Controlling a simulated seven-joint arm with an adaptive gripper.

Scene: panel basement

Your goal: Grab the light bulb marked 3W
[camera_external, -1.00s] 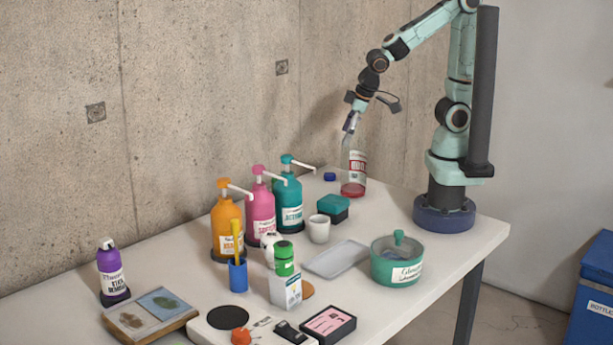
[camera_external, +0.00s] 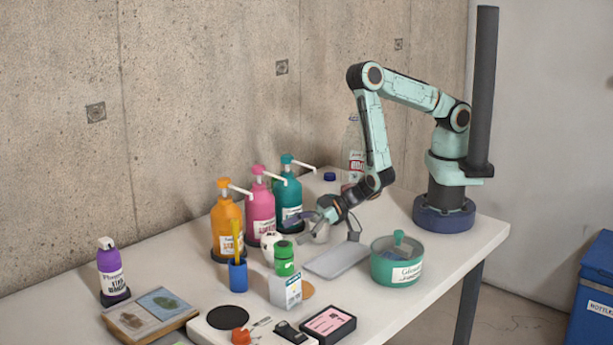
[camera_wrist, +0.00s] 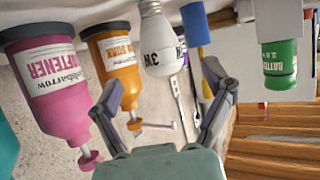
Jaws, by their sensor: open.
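The white light bulb (camera_wrist: 158,48) marked 3W shows at the top middle of the wrist view, which looks upside down. Its ribbed base is at the top edge. In the external view the bulb (camera_external: 270,243) is partly hidden behind the green battery item and the white carton. My gripper (camera_external: 301,228) is open and empty, just right of the bulb at about table-object height. In the wrist view, my gripper's two fingers (camera_wrist: 162,80) are spread, one to each side of the bulb's line, with the bulb beyond them and apart from them.
Orange (camera_external: 227,225), pink (camera_external: 261,212) and teal (camera_external: 288,200) pump bottles stand close behind the bulb. A blue cup (camera_external: 238,277), green battery item (camera_external: 284,262) and white carton (camera_external: 285,291) crowd its front. A grey tray (camera_external: 338,262) and green pot (camera_external: 396,264) lie to the right.

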